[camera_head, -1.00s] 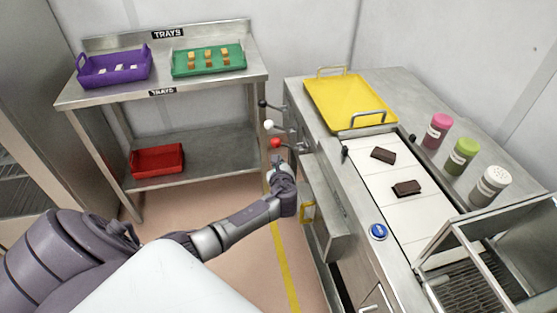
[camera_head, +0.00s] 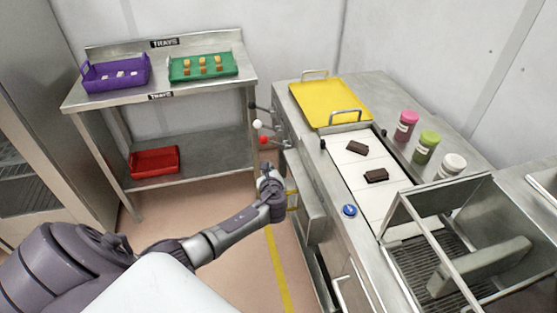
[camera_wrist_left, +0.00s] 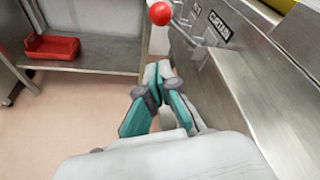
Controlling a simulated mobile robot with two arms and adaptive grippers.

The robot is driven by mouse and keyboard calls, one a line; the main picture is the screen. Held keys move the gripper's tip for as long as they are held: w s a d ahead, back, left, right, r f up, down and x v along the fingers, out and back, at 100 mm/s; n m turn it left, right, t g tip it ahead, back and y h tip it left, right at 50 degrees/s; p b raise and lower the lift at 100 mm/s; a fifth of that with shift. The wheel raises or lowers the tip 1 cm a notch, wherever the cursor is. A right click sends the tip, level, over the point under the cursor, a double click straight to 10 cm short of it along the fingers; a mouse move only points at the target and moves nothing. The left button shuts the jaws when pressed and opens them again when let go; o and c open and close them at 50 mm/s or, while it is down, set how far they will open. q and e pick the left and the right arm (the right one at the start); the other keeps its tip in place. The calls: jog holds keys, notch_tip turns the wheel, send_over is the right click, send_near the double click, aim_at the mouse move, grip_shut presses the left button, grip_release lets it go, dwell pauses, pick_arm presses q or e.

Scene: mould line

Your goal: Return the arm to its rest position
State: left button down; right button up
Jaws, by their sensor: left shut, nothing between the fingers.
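My left arm comes in from the left in the head view and reaches out over the floor, between the tray table and the mould line. My left gripper (camera_head: 265,172) is at its end, close to the machine's side and below the levers. In the left wrist view the left gripper (camera_wrist_left: 161,82) is shut and empty, its fingertips together. The red lever knob (camera_head: 263,140) is just beyond the fingertips and apart from them; it also shows in the left wrist view (camera_wrist_left: 160,13). My right gripper is not in view.
The mould line (camera_head: 345,232) stands right of the arm, with a yellow tray (camera_head: 335,112) and dark chocolate pieces on its white belt. A steel table (camera_head: 205,91) at the back left holds purple and green trays. A red tray (camera_head: 154,161) sits on its lower shelf. Floor between is clear.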

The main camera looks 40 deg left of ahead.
pick_arm(q)
jog(key=s+d+f+n+g+h, duration=0.2)
jog(key=s+d+n, duration=0.45)
jog(key=s, duration=0.25)
jog(key=s+d+f+n+g+h, duration=0.25)
jog(key=s+d+n, duration=0.25)
jog(key=s+d, duration=0.25)
jog(key=s+d+r+n+g+h, duration=0.25)
jog(key=s+d+r+n, duration=0.2)
jog(key=s, duration=0.45)
jog(key=s+d+r+n+g+h, duration=0.1)
jog(key=s+d+r+n+h, duration=0.3)
jog(key=s, duration=0.6)
notch_tip(320, 180, down, 29)
jog(key=s+g+y, duration=0.1)
jog(key=s, duration=0.1)
jog(key=s+a+f+g, duration=0.1)
jog(key=s+a+f, duration=0.1)
jog(key=s+f, duration=1.2)
jog(key=shift+s+f+y, duration=0.15)
jog(key=shift+s+y, duration=0.15)
jog(key=shift+s, duration=0.55)
